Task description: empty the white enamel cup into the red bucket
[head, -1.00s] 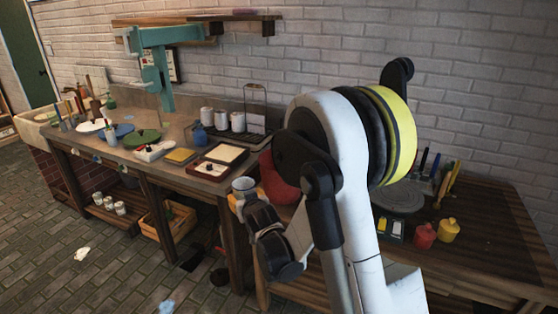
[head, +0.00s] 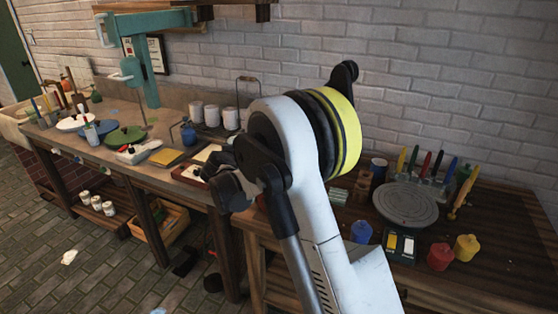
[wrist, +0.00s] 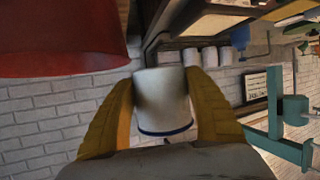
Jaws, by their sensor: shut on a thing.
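The white enamel cup (wrist: 163,102) with a dark blue rim is between the two yellow fingers of my gripper (wrist: 160,78) in the wrist view. My gripper is shut on it. That view is turned over, with the rim toward the bottom of the picture; the inside of the cup is not visible. The red bucket (wrist: 60,40) fills the upper left of the wrist view, close to the cup but apart from it in the picture. In the head view my arm hides the cup and nearly all of the bucket.
White cups (head: 213,115), a blue jug (head: 189,135) and a teal stand (head: 147,75) are on the left bench.

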